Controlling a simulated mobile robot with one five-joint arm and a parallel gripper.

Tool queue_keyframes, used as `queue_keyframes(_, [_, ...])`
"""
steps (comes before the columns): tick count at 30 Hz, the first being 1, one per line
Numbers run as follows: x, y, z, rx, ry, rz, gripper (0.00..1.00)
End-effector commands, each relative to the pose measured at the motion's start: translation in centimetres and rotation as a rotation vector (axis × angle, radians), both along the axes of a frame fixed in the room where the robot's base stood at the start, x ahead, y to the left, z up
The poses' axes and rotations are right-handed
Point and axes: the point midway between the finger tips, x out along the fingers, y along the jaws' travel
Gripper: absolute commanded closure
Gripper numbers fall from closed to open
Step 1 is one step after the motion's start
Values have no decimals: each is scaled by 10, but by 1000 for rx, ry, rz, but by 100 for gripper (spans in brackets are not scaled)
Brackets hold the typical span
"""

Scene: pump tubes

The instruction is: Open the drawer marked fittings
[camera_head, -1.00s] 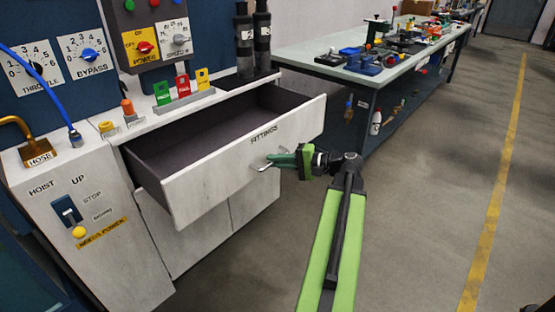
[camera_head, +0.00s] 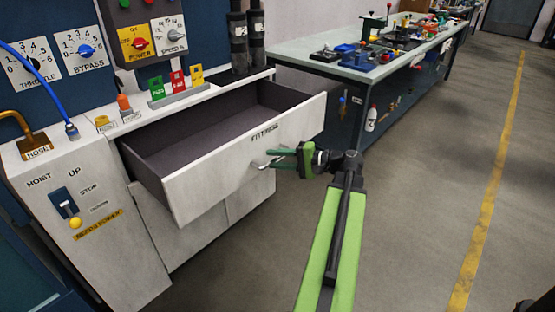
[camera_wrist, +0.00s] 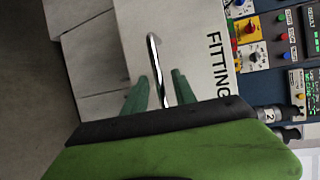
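The drawer marked FITTINGS (camera_head: 212,170) stands pulled well out of the white cabinet in the head view, and its dark inside (camera_head: 205,132) looks empty. Its metal handle (camera_head: 258,165) is on the front, below the label. My gripper (camera_head: 282,158) is at the handle, with its green fingers spread apart. In the wrist view, the handle (camera_wrist: 152,45) runs between the two fingertips of my gripper (camera_wrist: 160,88), with a narrow gap showing. The label shows sideways to the right of the handle there.
A hoist panel (camera_head: 85,215) stands left of the drawer. Red, green and yellow tags (camera_head: 177,82) and dark cylinders (camera_head: 247,40) stand on the ledge behind. A workbench with tools (camera_head: 375,65) is at the back right. The floor to the right (camera_head: 420,200) is clear.

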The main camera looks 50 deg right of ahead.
Motion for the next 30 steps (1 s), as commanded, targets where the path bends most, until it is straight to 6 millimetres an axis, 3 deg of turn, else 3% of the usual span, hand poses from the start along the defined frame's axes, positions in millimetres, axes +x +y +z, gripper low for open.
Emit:
queue_keyframes(8, [-2, -2, 1, -1, 0, -3, 68])
queue_keyframes(11, [-12, -7, 3, 0, 0, -5, 68])
queue_keyframes(24, [-118, -54, 26, 0, 0, -6, 68])
queue_keyframes(30, [-150, -68, 31, -1, 0, -5, 68])
